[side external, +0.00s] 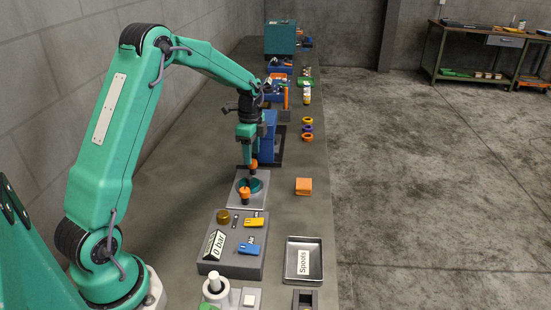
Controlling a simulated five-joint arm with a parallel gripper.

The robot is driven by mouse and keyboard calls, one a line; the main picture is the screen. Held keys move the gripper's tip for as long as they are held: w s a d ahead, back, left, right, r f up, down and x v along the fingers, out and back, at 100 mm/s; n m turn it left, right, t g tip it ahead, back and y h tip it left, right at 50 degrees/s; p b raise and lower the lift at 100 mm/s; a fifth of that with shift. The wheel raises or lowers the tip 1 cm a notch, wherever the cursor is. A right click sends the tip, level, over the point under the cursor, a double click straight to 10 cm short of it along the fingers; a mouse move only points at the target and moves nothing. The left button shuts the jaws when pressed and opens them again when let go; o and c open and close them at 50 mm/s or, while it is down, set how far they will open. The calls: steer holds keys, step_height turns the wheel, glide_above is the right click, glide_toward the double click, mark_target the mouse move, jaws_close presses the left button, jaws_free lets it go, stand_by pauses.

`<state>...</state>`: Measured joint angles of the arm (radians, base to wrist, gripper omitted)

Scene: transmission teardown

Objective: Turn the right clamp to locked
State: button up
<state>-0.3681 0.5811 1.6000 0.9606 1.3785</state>
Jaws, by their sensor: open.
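My gripper (247,164) points down over a light grey plate (236,202) on the bench. Its jaws are open, with nothing seen between them. A dark teal round part (257,186) sits on the plate. A small orange piece (244,195) stands at the near side of that part. Another orange piece (253,163) shows by the fingers at the far side. I cannot tell whether these are clamps or fingertips, nor which is the right clamp or how it is turned. Contact between gripper and orange pieces cannot be told.
A grey control box (222,260) with a "0 bar" display, yellow lever (254,221) and blue lever (248,249) stands nearer. An orange block (303,186) and a "Spools" tray (304,239) lie to the right. A blue fixture (268,137) stands just beyond my gripper.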

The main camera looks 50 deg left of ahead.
steer(key=shift+f, duration=1.3)
steer(key=c, duration=1)
